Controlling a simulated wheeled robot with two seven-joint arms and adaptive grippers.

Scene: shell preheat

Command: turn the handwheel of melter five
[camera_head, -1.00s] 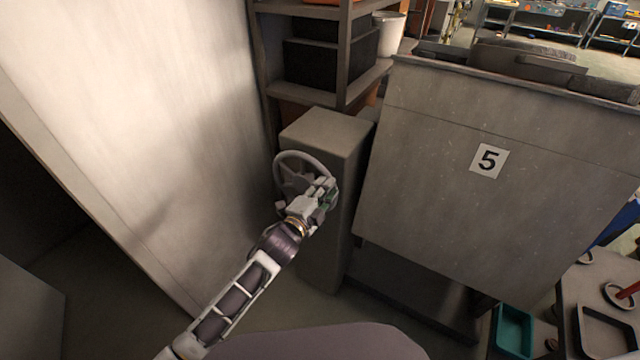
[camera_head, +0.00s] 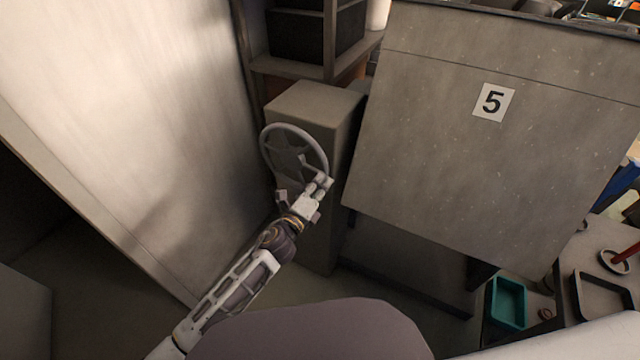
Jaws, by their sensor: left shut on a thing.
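The grey handwheel (camera_head: 289,155) is mounted on the front face of a grey pedestal box (camera_head: 316,103), left of the grey cabinet marked 5 (camera_head: 440,150). Its rim and spokes show, with the lower right part hidden by my gripper. My left gripper (camera_head: 322,184) is shut on the wheel's rim at its lower right. My left arm reaches up from the bottom left. My right gripper does not show.
A large pale panel (camera_head: 130,120) stands close on the left. A dark shelf (camera_head: 290,67) is behind the pedestal. A teal tray (camera_head: 507,303) and a dark tray (camera_head: 604,297) lie at the lower right. Some floor shows below the cabinet.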

